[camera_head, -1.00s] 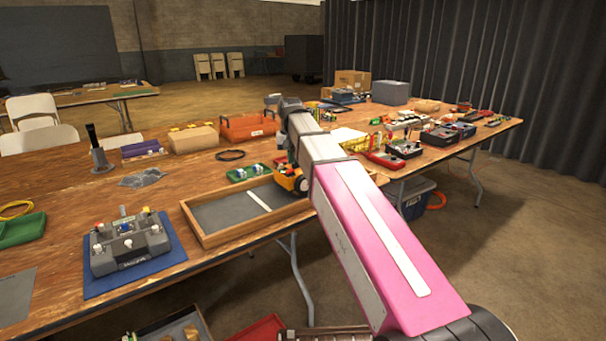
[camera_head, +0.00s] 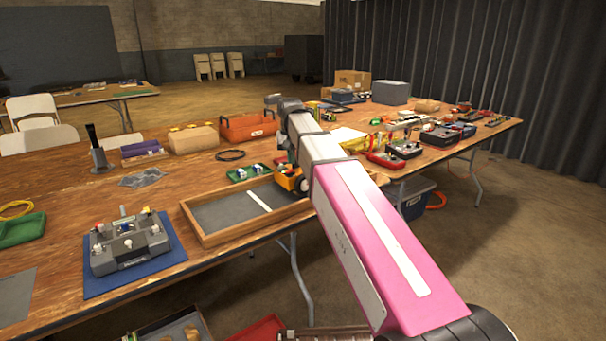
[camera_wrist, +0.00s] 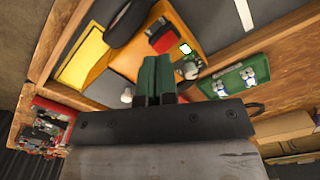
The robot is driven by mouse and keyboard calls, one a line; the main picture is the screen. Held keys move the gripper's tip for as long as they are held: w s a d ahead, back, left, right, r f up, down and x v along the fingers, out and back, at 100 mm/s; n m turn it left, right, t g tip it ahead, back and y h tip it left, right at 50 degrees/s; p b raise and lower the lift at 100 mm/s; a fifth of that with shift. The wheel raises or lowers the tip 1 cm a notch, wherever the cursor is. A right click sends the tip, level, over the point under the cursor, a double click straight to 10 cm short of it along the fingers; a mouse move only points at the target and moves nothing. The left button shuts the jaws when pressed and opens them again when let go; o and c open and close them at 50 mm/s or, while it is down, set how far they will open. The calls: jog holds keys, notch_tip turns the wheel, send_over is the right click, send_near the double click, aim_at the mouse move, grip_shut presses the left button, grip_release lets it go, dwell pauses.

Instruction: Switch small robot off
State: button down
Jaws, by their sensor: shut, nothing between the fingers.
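The small robot is an orange wheeled body (camera_head: 287,180) at the right end of a wooden-framed tray (camera_head: 215,236), partly hidden by my arm. In the wrist view its orange top (camera_wrist: 112,62) fills much of the picture, with a black wheel, a yellow panel and a dark strip. A red block (camera_wrist: 164,40) and a small bright white-green patch (camera_wrist: 185,48) show on it. My gripper (camera_wrist: 157,62) has green fingers that are shut with nothing between them. The fingertips overlap the robot's dark part in view; whether they touch is unclear. The head view hides the fingers.
A green tray with small white-and-blue parts (camera_wrist: 248,80) lies close beside the robot. A grey control box (camera_head: 128,243) on a blue mat stands at left. An orange bin (camera_head: 248,128) stands behind. Red and dark devices (camera_head: 405,149) crowd the table at right.

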jog(key=shift+f, duration=1.25)
dwell(1.2)
jog(key=shift+r, duration=3.55)
jog(key=shift+s, duration=0.1)
